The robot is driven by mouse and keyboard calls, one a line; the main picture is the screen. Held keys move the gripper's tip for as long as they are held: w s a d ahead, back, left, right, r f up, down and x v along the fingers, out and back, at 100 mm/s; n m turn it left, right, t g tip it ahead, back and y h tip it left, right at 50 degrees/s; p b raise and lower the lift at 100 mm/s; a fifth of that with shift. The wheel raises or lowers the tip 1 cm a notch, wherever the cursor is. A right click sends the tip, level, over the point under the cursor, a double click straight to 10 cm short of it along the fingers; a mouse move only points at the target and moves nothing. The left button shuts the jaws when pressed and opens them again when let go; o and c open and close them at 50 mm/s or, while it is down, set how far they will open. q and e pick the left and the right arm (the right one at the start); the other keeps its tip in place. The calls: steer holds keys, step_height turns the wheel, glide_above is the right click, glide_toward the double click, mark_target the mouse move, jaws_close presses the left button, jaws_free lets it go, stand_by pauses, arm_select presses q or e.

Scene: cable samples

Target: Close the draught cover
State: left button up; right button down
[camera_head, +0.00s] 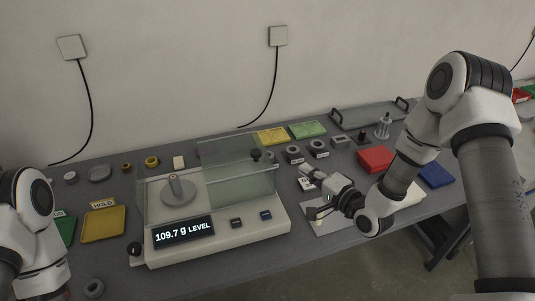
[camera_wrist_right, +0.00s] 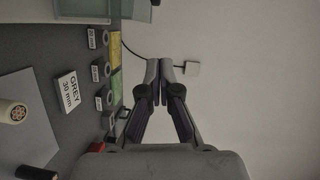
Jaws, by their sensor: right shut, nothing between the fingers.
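The balance (camera_head: 215,247) stands at the middle of the bench, its display reading 109.7 g LEVEL. Its clear draught cover (camera_head: 240,182) has a dark knob (camera_head: 256,155) on top and sits over the right part of the balance.
A yellow HOLD tray (camera_head: 103,224) lies left of the balance. Red (camera_head: 375,160) and blue (camera_head: 435,176) trays are at right.

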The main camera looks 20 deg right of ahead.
mark_target(270, 165)
steer(key=w+a+p, duration=0.1)
steer(key=w+a, duration=0.1)
steer(key=w, duration=0.1)
steer(key=w+a+f+p, duration=0.1)
steer(key=w+a+p, duration=0.1)
steer(key=w+a, duration=0.1)
steer(key=w+a+p, duration=0.2)
steer(key=w, duration=0.2)
steer(key=shift+w+a+f, duration=0.15)
steer(key=shift+w+f, duration=0.15)
steer(key=shift+f, duration=0.05)
arm_select(q)
step_height(270, 165, up, 5)
steer(key=shift+a+r, duration=0.1)
arm_select(e)
steer(key=shift+f, duration=0.1)
